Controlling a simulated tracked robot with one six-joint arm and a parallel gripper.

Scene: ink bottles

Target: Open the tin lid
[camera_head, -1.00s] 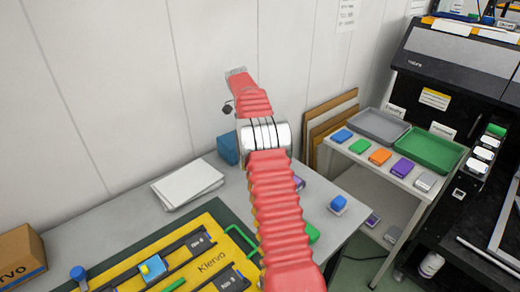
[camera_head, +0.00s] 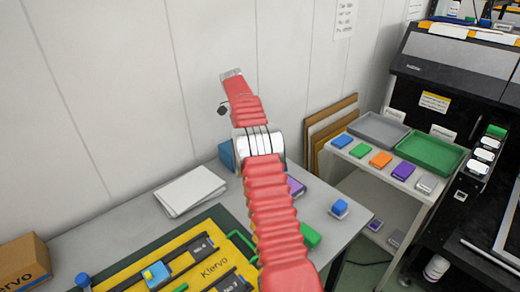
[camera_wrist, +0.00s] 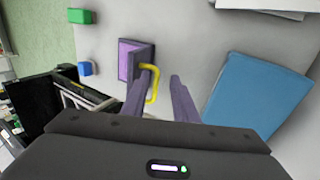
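In the wrist view a small purple tin (camera_wrist: 127,62) lies on the grey table, with a lighter purple face and darker edges. A bent yellow handle (camera_wrist: 152,84) stands at its right side. I cannot tell for sure whether its lid is open. My gripper (camera_wrist: 158,88) has two dark purple fingers spread apart; the handle shows near the left fingertip, and contact is unclear. In the head view a purple piece (camera_head: 296,187) shows beside my red arm, which hides part of it. My gripper's fingers are hidden in that view.
A large blue box (camera_wrist: 258,92) lies right of the fingers. A blue block (camera_wrist: 85,69) and a green block (camera_wrist: 80,16) are at the left. In the head view are a white paper stack (camera_head: 190,190), a yellow Klervo board (camera_head: 212,270) and a shelf with a green tray (camera_head: 430,152).

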